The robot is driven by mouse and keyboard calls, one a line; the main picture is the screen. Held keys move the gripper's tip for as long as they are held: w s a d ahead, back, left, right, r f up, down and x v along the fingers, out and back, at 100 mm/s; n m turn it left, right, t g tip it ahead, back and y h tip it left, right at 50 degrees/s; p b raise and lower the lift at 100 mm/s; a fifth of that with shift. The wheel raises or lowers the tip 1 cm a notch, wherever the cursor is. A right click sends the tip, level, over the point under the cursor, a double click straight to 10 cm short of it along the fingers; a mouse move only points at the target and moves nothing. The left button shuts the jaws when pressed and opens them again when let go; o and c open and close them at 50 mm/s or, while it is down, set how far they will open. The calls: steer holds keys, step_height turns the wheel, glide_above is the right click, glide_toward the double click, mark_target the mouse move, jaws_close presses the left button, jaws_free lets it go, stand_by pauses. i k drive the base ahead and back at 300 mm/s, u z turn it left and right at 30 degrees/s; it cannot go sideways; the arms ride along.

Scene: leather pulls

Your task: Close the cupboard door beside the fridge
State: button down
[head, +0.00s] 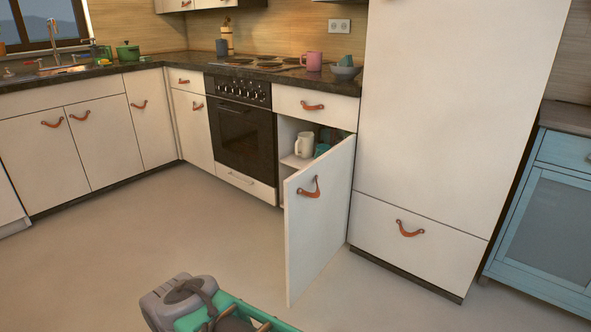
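The cupboard door (321,222) is white with a brown leather pull (309,187). It stands wide open, swung out into the room from its right side, next to the tall white fridge (446,110). Behind it the open cupboard (288,133) shows a shelf with a white mug (304,145) and some blue-teal dishes (327,139), partly hidden by the door. Part of my arm shows at the bottom edge, left of the door and apart from it. My gripper's fingers cannot be made out.
The oven (243,135) is left of the open cupboard, under a dark counter (134,66). A blue cabinet (550,222) stands at the far right. The floor (135,235) is clear left of the door.

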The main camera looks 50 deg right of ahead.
mark_target(316, 197)
steer(key=z, duration=0.55)
steer(key=i, duration=1.2)
steer(key=z, duration=0.7)
